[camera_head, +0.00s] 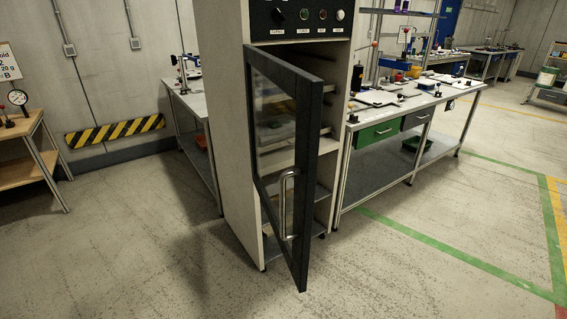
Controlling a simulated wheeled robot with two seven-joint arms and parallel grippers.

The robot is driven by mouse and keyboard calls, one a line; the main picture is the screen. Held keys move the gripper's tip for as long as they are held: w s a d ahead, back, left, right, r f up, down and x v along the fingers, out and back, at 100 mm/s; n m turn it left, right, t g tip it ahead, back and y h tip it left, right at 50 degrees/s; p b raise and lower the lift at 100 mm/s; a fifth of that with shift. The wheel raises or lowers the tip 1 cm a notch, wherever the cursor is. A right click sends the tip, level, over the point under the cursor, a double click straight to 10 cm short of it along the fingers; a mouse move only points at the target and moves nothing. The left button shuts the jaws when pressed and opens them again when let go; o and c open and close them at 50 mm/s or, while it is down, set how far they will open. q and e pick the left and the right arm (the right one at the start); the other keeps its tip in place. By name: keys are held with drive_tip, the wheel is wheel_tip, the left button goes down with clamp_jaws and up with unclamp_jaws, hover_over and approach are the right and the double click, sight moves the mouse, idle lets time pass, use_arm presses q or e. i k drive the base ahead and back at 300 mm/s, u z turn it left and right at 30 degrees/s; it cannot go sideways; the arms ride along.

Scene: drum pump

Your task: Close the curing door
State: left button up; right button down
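The curing door (308,185) is a dark-framed glass door on a tall pale cabinet (230,120). It is hinged on the cabinet's left front edge and stands wide open, swung out toward me. A curved metal handle (284,205) is on the door's lower part, near its free edge. Shelves (318,200) show inside the cabinet to the right of the door; part of the inside is hidden behind the door. Neither of my grippers is in view.
A control panel (300,18) with knobs tops the cabinet. Workbenches stand behind at left (190,98) and right (420,102). A wooden table (22,125) is at far left. The floor (150,255) in front of the cabinet is clear.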

sight(307, 90)
drive_tip(key=i, duration=1)
drive_tip(key=u, duration=1.05)
drive_tip(key=k, duration=0.85)
drive_tip(key=z, duration=1.1)
